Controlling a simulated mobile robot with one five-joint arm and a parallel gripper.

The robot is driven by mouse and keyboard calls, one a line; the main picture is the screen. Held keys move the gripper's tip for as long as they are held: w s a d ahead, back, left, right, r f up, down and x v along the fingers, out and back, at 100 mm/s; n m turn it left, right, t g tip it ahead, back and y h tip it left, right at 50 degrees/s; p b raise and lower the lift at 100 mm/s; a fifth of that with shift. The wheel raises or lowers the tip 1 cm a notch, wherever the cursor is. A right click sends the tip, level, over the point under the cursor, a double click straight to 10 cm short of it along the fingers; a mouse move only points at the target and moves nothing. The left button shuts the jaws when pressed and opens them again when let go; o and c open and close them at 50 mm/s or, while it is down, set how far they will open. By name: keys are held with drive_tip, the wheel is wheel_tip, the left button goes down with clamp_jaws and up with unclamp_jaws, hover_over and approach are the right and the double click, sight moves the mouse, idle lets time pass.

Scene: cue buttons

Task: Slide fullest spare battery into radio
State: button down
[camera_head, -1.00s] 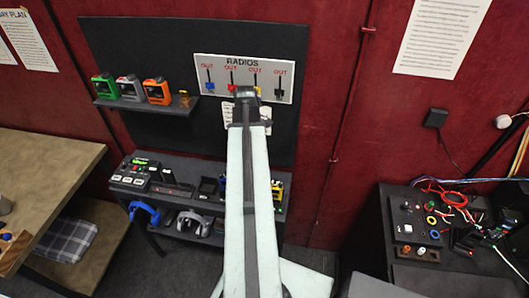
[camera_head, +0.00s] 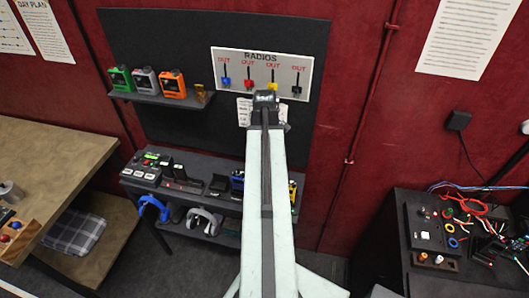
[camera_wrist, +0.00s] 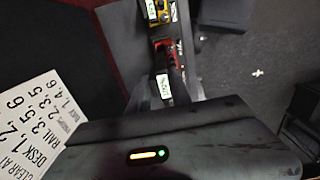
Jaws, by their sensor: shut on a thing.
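My gripper (camera_head: 266,98) is at the far end of my pale arm, in front of the dark wall panel, above the bench. In the wrist view a large dark block, which looks like a battery (camera_wrist: 215,145), fills the lower part, close to the camera. It has a short orange-yellow bar and a green light. My gripper is shut on it; the fingers are not clear. Beyond it in the wrist view are a red radio (camera_wrist: 172,48) and a yellow radio (camera_wrist: 173,12) with white labels. In the head view my arm partly hides the blue radio (camera_head: 237,182) and yellow radio (camera_head: 293,191).
The bench (camera_head: 218,166) carries a dark device with lit indicators (camera_head: 152,165) at its left. A wall shelf (camera_head: 160,99) holds green, grey and orange devices. The RADIOS sign (camera_head: 261,72) hangs behind my gripper. A wooden table (camera_head: 60,150) stands left, a cluttered dark table (camera_head: 425,262) right.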

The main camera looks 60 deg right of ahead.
drive_tip(key=shift+f+b, duration=2.4)
drive_tip(key=shift+f, duration=0.2)
drive_tip(key=shift+f+b, duration=0.7)
drive_tip(key=shift+s+a+f+b, duration=0.3)
drive_tip(key=shift+a+b, duration=0.1)
drive_tip(key=shift+b, duration=0.15)
drive_tip(key=c, duration=1.1)
unclamp_jaws()
drive_tip(key=shift+d, duration=0.1)
idle(0.3)
drive_tip(key=shift+r+p, duration=0.4)
drive_tip(key=shift+p, duration=0.05)
wheel_tip(320, 180, up, 8)
drive_tip(key=p, duration=0.8)
drive_tip(key=shift+f, duration=0.15)
drive_tip(key=shift+a, duration=0.2)
